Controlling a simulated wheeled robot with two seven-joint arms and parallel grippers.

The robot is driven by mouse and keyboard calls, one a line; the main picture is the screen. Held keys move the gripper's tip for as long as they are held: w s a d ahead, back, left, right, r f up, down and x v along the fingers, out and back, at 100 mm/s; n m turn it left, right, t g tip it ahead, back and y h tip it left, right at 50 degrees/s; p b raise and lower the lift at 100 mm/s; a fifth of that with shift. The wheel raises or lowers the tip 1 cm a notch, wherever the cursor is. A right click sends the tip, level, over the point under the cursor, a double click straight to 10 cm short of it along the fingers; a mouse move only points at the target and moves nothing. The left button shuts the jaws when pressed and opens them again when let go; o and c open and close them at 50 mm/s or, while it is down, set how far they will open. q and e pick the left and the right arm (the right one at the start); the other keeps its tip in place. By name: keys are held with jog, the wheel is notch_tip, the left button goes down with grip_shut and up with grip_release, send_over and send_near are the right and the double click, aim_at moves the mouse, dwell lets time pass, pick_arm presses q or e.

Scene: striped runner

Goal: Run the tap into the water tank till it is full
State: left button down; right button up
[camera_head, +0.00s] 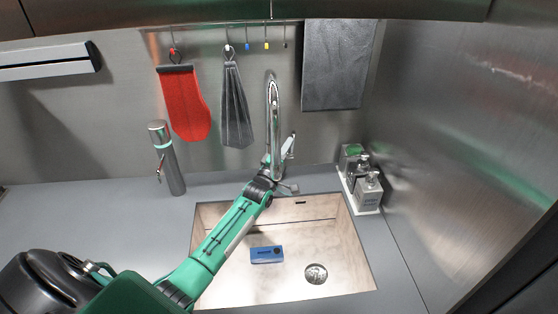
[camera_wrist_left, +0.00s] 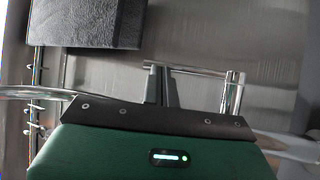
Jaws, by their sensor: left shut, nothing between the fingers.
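The chrome tap (camera_head: 272,100) stands behind the sink, with its lever (camera_head: 289,146) on its right side. No water stream shows under its spout. My left gripper (camera_head: 288,188) is shut and empty, close to the tap's base and below the lever. In the left wrist view, the shut fingers (camera_wrist_left: 158,85) are beside chrome tap parts (camera_wrist_left: 232,92); whether they touch is unclear. I cannot make out a water tank in either view. My right gripper is out of view.
The sink (camera_head: 335,245) holds a blue box-like item (camera_head: 266,255) beside the drain. Soap bottles (camera_head: 367,188) stand at right, a grey cylinder (camera_head: 167,160) at left. A black rounded vessel (camera_head: 40,285) is front left. Red mitt (camera_head: 184,105) and cloths hang behind.

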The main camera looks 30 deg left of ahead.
pick_arm(q)
jog(key=b+v, duration=0.4)
jog(key=v, duration=0.9)
jog(key=shift+s+f, duration=0.15)
jog(key=shift+s, duration=0.05)
